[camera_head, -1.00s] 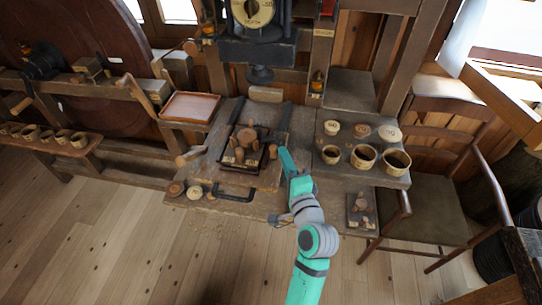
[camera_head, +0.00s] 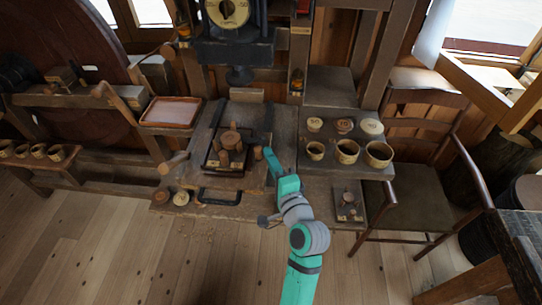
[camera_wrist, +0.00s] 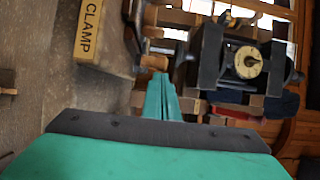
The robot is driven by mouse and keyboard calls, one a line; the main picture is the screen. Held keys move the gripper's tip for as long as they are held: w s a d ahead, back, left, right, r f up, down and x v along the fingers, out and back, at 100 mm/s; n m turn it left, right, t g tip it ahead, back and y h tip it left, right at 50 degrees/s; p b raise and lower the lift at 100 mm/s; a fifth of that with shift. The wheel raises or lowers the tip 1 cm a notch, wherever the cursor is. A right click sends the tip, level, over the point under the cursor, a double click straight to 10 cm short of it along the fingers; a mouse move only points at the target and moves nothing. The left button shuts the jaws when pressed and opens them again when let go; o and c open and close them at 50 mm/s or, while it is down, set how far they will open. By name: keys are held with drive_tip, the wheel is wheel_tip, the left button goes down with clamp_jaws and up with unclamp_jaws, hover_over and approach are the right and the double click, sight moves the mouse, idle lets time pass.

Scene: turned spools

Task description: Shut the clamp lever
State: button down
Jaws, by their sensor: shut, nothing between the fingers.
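The clamp fixture (camera_head: 208,160) is a dark frame on a wooden board, with a round wooden piece (camera_head: 230,139) at its middle. A dark bar (camera_head: 268,122) runs along its right side, and a small wooden knob (camera_head: 257,153) sits by the frame's right edge; I cannot tell surely which is the clamp lever. My gripper (camera_head: 268,152) is shut and empty, just right of the knob; contact is unclear. In the wrist view, its teal fingers (camera_wrist: 161,98) point at wooden pieces (camera_wrist: 154,62), right of a block labelled CLAMP (camera_wrist: 89,30).
A press with a dial (camera_head: 228,12) stands behind the fixture. Several cups (camera_head: 347,151) and lids stand on the right shelf. A reddish tray (camera_head: 171,112) lies left. A small block with a peg (camera_head: 348,207) is at the front right. A chair (camera_head: 410,195) stands right.

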drive_tip(key=shift+s+d+f, duration=0.1)
drive_tip(key=shift+s+d, duration=0.75)
drive_tip(key=shift+d, duration=0.2)
drive_tip(key=s+a, duration=0.1)
drive_tip(key=s, duration=0.1)
drive_tip(key=s+a, duration=0.4)
drive_tip(key=s, duration=0.1)
drive_tip(key=shift+a, duration=0.25)
drive_tip(key=shift+w, duration=0.1)
